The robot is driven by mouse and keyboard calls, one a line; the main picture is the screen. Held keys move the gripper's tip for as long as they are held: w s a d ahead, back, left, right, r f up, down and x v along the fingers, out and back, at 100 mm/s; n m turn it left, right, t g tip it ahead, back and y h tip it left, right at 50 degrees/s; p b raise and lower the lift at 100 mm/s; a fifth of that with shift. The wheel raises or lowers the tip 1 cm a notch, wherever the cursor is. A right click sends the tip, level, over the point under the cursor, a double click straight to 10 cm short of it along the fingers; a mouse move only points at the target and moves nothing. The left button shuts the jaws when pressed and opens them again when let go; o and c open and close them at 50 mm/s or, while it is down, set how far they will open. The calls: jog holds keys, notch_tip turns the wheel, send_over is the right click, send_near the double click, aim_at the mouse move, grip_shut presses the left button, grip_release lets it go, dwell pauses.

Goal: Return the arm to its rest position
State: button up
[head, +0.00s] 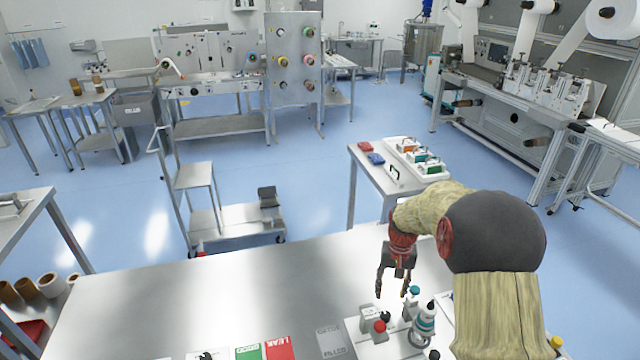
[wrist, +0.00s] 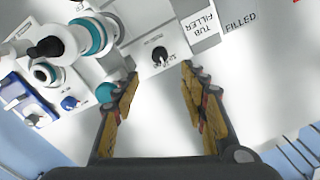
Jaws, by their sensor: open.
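My gripper (head: 393,284) hangs at the end of my bent arm, above the steel table (head: 180,300) at the right of the head view. In the wrist view my gripper (wrist: 160,105) is open, with nothing between its fingers. Below it is the tub filler (wrist: 150,50), a white unit with a black knob. In the head view the tub filler (head: 385,330) shows a red button, a teal cap and a white-and-teal nozzle. My arm hides part of the table and of the unit's right side.
A side table (head: 370,180) with a white tray (head: 415,165) stands behind my arm. Green and red cards (head: 262,350) lie at the table's front edge. A trolley (head: 235,222) stands beyond the table. The table's left and middle are mostly clear.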

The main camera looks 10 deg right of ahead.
jog(key=s+a+r+n+t, duration=0.1)
jog(key=s+a+r, duration=0.4)
jog(key=r, duration=0.4)
jog(key=s+a+r+n+t, duration=0.15)
jog(key=s+a+r, duration=0.35)
jog(key=r, duration=0.5)
jog(key=s+a+r+n+t, duration=0.1)
jog(key=s+a+r, duration=0.1)
jog(key=s, duration=0.6)
jog(key=s+a+r+n+t, duration=0.1)
jog(key=s+a+r+t, duration=0.1)
jog(key=s, duration=0.7)
jog(key=shift+s+a+r, duration=0.2)
jog(key=shift+a+r, duration=0.3)
jog(key=shift+a, duration=0.75)
jog(key=shift+d, duration=0.1)
